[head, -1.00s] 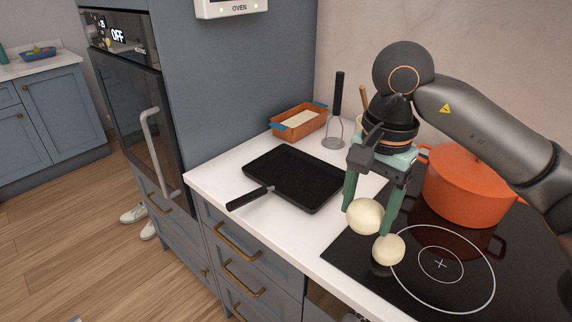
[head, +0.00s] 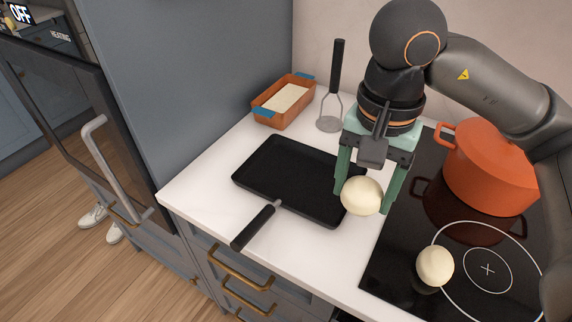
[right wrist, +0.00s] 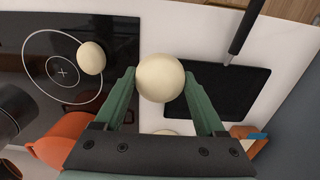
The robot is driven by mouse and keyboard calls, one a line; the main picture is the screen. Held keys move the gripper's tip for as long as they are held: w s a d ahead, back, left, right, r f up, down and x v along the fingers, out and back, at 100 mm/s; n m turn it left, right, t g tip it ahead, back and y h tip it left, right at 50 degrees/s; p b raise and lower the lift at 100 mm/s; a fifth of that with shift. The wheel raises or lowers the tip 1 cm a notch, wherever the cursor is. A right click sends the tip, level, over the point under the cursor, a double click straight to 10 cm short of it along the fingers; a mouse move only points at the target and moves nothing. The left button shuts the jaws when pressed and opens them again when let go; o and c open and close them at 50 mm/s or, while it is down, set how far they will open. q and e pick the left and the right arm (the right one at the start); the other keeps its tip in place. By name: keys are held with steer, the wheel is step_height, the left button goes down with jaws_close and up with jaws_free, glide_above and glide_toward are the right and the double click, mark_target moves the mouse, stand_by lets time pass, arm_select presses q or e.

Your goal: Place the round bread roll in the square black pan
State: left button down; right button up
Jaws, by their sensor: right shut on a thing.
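A pale round bread roll (head: 362,196) is between the fingers of my right gripper (head: 362,202), which is shut on it. The roll also shows in the right wrist view (right wrist: 160,78), with a green finger on each side. The square black pan (head: 290,178) lies on the white counter with its handle toward the front left. It looks empty where I can see it. In the head view the held roll overlaps the pan's right edge; in the right wrist view it appears beside the pan (right wrist: 230,90). My left gripper is not in view.
A second, smaller pale ball (head: 435,265) rests on the black cooktop (head: 400,270). An orange pot (head: 490,168) stands behind it. An orange baking dish (head: 284,102) and a masher (head: 332,95) are behind the pan. White counter is bare in front of the pan.

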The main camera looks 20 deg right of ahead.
steer(key=shift+w, duration=0.15)
steer(key=shift+w+f, duration=0.1)
steer(key=shift+w, duration=0.15)
glide_toward(323, 189)
steer(key=s+r, duration=0.2)
steer(key=s, duration=0.3)
steer(key=w+f, duration=0.3)
steer(key=shift+w+a+f, duration=0.1)
steer(key=shift+w+f, duration=0.25)
steer(key=shift+f, duration=0.05)
steer(key=shift+w+f, duration=0.55)
steer(key=shift+f, duration=0.15)
step_height(323, 189, down, 3)
steer(key=shift+w+f, duration=0.1)
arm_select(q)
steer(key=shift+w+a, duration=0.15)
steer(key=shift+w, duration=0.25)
